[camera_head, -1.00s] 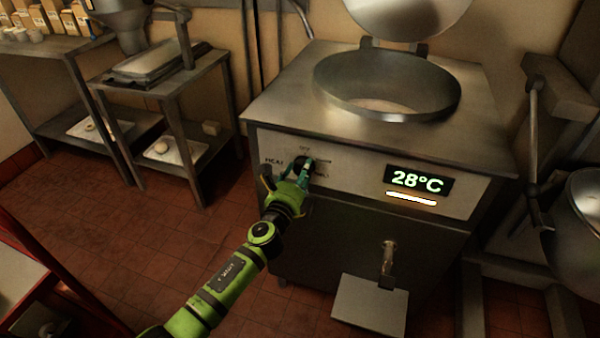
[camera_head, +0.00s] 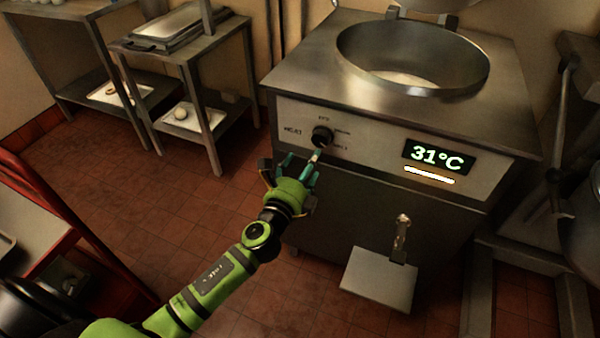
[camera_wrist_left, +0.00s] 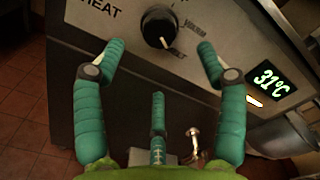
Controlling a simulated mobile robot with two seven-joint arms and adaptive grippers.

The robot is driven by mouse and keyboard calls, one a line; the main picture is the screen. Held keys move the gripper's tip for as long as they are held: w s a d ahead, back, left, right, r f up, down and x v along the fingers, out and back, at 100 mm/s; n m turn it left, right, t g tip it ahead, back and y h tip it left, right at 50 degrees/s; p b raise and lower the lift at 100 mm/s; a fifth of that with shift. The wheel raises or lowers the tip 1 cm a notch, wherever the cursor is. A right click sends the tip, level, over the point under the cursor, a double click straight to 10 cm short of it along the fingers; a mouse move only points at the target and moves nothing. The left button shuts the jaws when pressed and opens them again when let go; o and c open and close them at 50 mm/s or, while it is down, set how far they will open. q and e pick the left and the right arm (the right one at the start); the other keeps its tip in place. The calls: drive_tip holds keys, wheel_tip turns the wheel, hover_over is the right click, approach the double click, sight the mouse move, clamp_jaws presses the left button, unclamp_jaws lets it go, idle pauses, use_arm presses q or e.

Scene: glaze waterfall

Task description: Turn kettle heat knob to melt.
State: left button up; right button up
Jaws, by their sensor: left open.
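The heat knob (camera_head: 322,136) is a round black dial on the kettle's steel front panel (camera_head: 380,150). The kettle's green display (camera_head: 438,157) reads 31°C above a lit bar. My left gripper (camera_head: 302,164) is open and empty, just below and left of the knob, with its teal fingers spread apart from it. My right gripper is not in view.
The kettle's open round pot (camera_head: 413,58) is on top. A spout (camera_head: 402,238) and small metal shelf (camera_head: 379,280) project from the lower front. A steel side table (camera_head: 190,50) stands at left, and a red-framed bench (camera_head: 60,215) at lower left. Tiled floor between is clear.

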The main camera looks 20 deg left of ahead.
use_arm(q)
drive_tip(key=shift+s+a, duration=0.1)
drive_tip(key=shift+s, duration=1.55)
